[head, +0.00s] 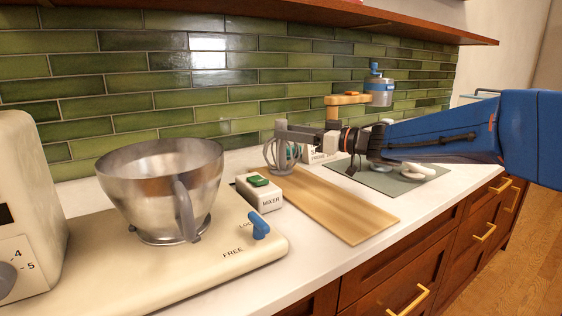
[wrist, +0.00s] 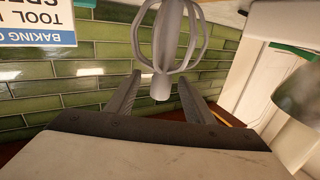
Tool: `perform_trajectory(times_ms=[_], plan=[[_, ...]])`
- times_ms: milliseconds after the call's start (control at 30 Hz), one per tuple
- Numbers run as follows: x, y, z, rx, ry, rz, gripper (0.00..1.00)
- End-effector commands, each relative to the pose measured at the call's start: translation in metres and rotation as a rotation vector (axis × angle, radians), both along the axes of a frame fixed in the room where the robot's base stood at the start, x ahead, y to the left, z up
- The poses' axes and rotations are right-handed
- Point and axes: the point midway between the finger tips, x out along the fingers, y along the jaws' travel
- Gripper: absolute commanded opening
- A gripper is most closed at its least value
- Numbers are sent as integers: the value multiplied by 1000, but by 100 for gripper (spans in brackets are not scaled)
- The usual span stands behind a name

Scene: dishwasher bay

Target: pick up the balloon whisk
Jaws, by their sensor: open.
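The balloon whisk (head: 282,157) is grey with looped wires and stands upright near the far left end of the wooden board in the head view. Its wires point down in that view. In the wrist view the whisk (wrist: 170,40) shows its loops at the top and its round hub end between the fingers. My gripper (head: 283,132) reaches in from the right at the top of the whisk. In the wrist view my gripper (wrist: 161,80) is open, with a finger on each side of the hub and visible gaps. I cannot tell how deep the hub sits between them.
A metal bowl (head: 160,180) stands on the cream mixer base (head: 250,238) at left. A MIXER switch box (head: 259,191) is close to the whisk. The wooden board (head: 340,208) is mostly bare. A grey-green mat (head: 385,182) with pale parts lies right. A sign (wrist: 35,22) shows in the wrist view.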

Motion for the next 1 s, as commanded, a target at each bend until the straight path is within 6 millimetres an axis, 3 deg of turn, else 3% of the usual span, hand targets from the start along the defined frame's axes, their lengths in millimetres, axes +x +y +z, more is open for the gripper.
perform_trajectory(times_ms=[100, 367, 700, 1000], plan=[[6, 12, 0, 0, -1, 2, 48], [11, 21, -1, 0, 0, 0, 48], [28, 59, -4, 0, 0, 1, 48], [31, 64, -4, 0, -1, 0, 46]])
